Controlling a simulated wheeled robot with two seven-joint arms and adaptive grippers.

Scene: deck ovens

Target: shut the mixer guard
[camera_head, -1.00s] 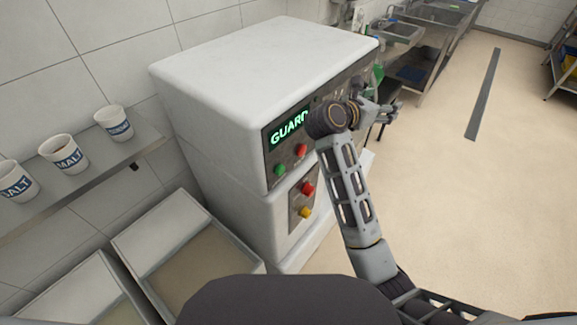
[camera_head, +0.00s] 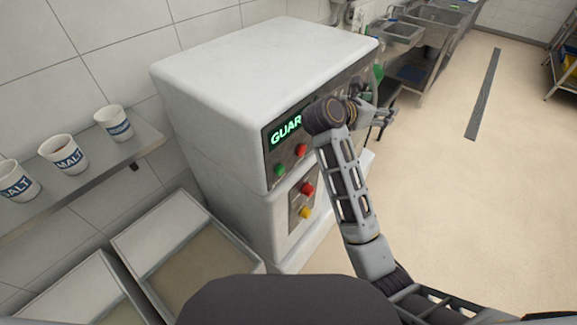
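The mixer is a tall white machine (camera_head: 250,75) in the middle of the head view, with a control panel on its right-hand face. Its green lit display (camera_head: 286,130) shows the letters "GUAR"; my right arm covers the rest. The mixer guard itself cannot be made out. My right gripper (camera_head: 384,106) is beside the far end of the panel face, partly behind its own wrist. Its fingers are small and overlapped, so I cannot tell whether it is open or touching anything. My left gripper is not in view.
A green button (camera_head: 280,170) and red button (camera_head: 301,150) sit below the display, with another red (camera_head: 307,188) and a yellow one (camera_head: 305,213) lower down. Labelled cups stand on a shelf (camera_head: 130,150) at left. Open bins (camera_head: 150,238) stand below. Floor (camera_head: 450,220) at right is clear.

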